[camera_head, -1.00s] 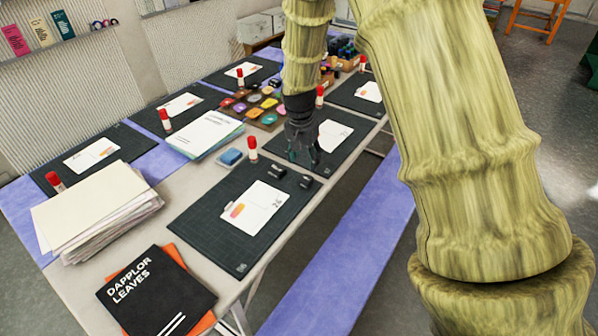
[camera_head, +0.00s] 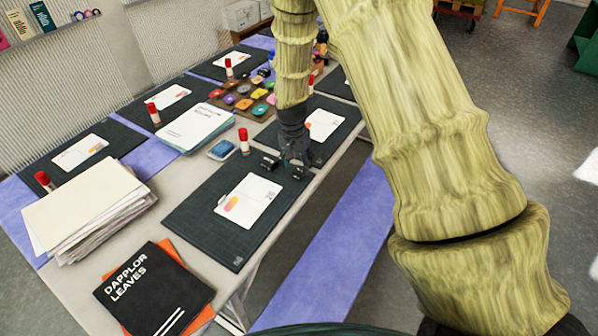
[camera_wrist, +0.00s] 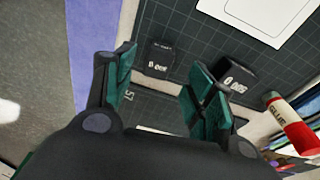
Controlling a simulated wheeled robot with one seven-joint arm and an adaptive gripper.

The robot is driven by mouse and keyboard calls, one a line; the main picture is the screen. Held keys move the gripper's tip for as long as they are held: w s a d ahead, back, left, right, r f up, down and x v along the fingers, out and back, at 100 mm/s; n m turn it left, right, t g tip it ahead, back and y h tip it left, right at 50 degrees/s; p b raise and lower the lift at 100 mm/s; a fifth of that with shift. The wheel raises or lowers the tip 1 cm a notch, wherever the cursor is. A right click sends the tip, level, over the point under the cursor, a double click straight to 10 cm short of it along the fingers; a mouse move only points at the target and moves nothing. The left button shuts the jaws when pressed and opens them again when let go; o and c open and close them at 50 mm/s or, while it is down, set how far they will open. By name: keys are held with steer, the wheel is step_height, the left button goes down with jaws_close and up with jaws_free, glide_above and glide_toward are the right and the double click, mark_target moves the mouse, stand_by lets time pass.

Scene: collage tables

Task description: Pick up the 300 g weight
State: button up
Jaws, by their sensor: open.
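The 300 g weight is a small black block (camera_head: 300,173) near the right edge of the nearest dark cutting mat. In the wrist view the 300 g weight (camera_wrist: 159,56) shows its white marking upside down, between and just beyond my fingertips. My gripper (camera_head: 295,160) is open and empty, pointing down just over it; its green-padded fingers also show in the wrist view (camera_wrist: 163,84). A second black weight (camera_head: 269,163), whose marking looks like 500 g in the wrist view (camera_wrist: 238,78), stands beside it, close to my right finger there.
A red-capped glue stick (camera_head: 244,143) stands near the second weight, with a blue pad (camera_head: 222,150) beside it. A white card (camera_head: 249,200) lies on the cutting mat (camera_head: 205,223). A purple bench (camera_head: 335,245) runs along the table's right side.

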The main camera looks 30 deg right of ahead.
mark_target(299, 170)
steer(key=shift+d+f+p, duration=0.15)
steer(key=shift+f+p, duration=0.05)
steer(key=shift+f, duration=0.65)
steer(key=shift+d+f+p, duration=0.15)
steer(key=shift+f, duration=0.65)
steer(key=shift+c, duration=0.3)
jaws_close()
steer(key=shift+r, duration=0.2)
